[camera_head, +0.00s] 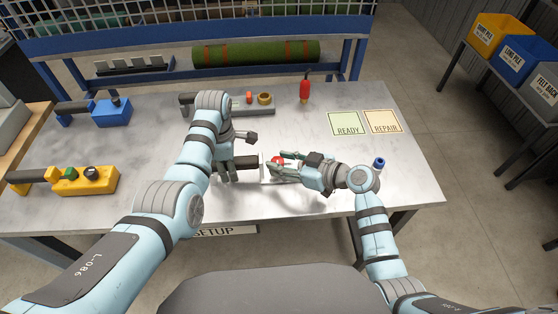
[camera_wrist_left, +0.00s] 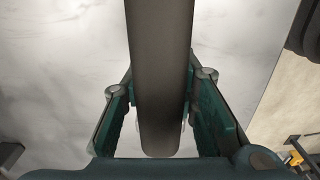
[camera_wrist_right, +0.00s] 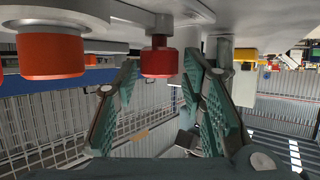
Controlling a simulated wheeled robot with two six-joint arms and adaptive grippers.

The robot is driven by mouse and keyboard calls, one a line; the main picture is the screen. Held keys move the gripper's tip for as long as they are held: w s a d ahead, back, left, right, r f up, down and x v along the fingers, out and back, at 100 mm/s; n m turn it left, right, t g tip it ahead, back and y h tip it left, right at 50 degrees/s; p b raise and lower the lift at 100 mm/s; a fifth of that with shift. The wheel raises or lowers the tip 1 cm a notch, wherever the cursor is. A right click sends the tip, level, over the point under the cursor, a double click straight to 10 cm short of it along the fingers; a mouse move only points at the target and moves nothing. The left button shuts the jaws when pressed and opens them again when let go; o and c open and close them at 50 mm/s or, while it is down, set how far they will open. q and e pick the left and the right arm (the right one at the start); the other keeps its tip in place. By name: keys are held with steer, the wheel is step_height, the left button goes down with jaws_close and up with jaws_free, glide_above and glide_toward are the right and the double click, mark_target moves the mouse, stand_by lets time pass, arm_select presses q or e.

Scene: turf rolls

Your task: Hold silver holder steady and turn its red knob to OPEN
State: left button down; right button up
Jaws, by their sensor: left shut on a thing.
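The silver holder (camera_head: 270,180) lies on the grey table with its dark handle (camera_head: 245,160) toward the left and its red knob (camera_head: 277,160) toward the right. My left gripper (camera_head: 230,172) is shut on the dark handle; the left wrist view shows the handle (camera_wrist_left: 161,70) between its fingers. My right gripper (camera_head: 283,164) is open at the red knob. In the right wrist view the knob (camera_wrist_right: 159,60) shows between the spread fingertips, with gaps at its sides. Arms and fingers hide part of the holder. No OPEN mark is readable.
A blue holder (camera_head: 112,114) and a yellow holder (camera_head: 90,183) lie at left. A red-handled tool (camera_head: 305,90) stands at the back. READY (camera_head: 347,124) and REPAIR (camera_head: 382,122) mats lie at right. The table's front right is mostly clear.

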steer(key=shift+w+a+f, duration=0.3)
steer(key=shift+w+a, duration=0.1)
steer(key=shift+a, duration=0.1)
jaws_close()
steer(key=shift+n+g, duration=0.3)
steer(key=n+g+y, duration=0.2)
steer(key=n+g, duration=0.2)
steer(key=g, duration=0.1)
steer(key=shift+w+f+n, duration=0.1)
steer(key=shift+n, duration=0.2)
steer(key=shift+n+g+y, duration=0.3)
steer(key=shift+n+g, duration=0.1)
steer(key=shift+g, duration=0.1)
jaws_free()
